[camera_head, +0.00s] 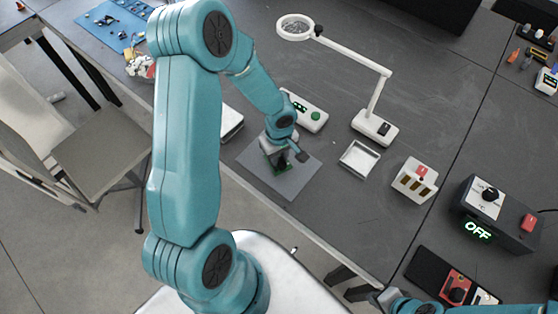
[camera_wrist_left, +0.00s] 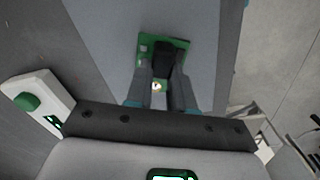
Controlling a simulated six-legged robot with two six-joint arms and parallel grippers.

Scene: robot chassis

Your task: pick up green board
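The green board (camera_wrist_left: 148,45) shows in the left wrist view with a dark part on it, partly covered by my left gripper. It lies on a grey mat (camera_wrist_left: 205,45), and only a small part of the board (camera_head: 279,167) shows in the head view. My left gripper (camera_wrist_left: 166,68) is right over the board, its fingers close together around or against the dark part. I cannot tell whether they grip it. My right gripper (camera_head: 386,297) shows at the bottom right of the head view, far from the board; its fingers are unclear.
A white box with a green button (camera_head: 307,112) stands just behind the mat. A magnifier lamp (camera_head: 375,127), a white square tray (camera_head: 359,158), a white box with a red button (camera_head: 414,180) and a black OFF unit (camera_head: 505,213) stand to the right.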

